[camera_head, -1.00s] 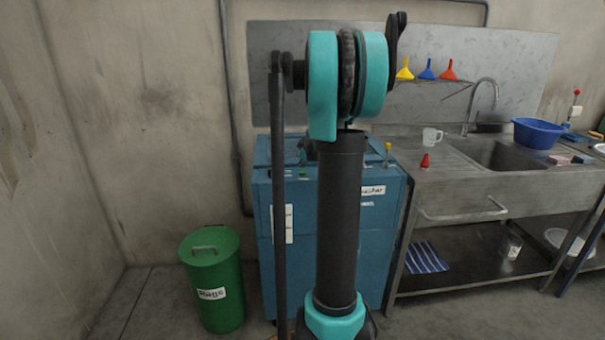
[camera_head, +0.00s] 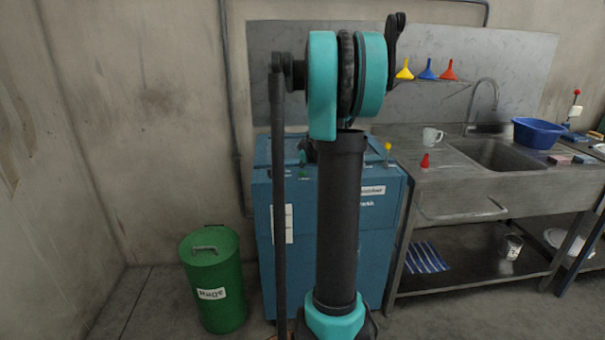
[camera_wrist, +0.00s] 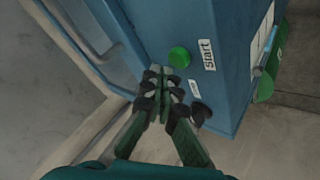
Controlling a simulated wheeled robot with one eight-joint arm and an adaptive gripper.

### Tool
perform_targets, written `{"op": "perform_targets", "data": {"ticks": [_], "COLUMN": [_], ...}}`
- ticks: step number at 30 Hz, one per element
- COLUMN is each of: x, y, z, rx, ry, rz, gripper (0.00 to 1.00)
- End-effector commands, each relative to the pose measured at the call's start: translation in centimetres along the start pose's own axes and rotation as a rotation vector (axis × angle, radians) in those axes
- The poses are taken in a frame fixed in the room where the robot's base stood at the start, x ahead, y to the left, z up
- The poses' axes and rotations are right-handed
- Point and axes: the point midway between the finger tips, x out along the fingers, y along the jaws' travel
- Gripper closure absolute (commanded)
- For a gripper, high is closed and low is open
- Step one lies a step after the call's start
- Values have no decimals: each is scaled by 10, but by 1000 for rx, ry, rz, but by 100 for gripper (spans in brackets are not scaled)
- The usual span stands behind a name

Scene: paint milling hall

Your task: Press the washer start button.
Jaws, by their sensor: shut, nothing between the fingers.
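The washer is a blue cabinet (camera_head: 375,235) behind my arm in the head view, and its blue panel fills much of the wrist view (camera_wrist: 225,25). The round green start button (camera_wrist: 180,57) is on the panel beside a white "Start" label (camera_wrist: 207,54). My gripper (camera_wrist: 165,76) is shut and empty, its fingertips just below the button in the wrist view. I cannot tell whether they touch it. In the head view my arm hides much of the washer, and only a small part of the gripper (camera_head: 303,160) shows near the button's place.
A dark round knob (camera_wrist: 200,113) and a small white label (camera_wrist: 195,89) are near the fingers. A green bin (camera_head: 213,270) stands left of the washer.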

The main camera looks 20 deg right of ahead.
Motion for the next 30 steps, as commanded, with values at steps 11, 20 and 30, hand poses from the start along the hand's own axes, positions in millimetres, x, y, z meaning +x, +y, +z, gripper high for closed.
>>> {"op": "perform_targets", "data": {"ticks": [11,20,30], "x": [0,3,6], "y": [0,-2,-4], "z": [0,2,4], "rx": [0,0,0], "ry": [0,0,0], "rz": [0,0,0], "gripper": [100,100,100]}}
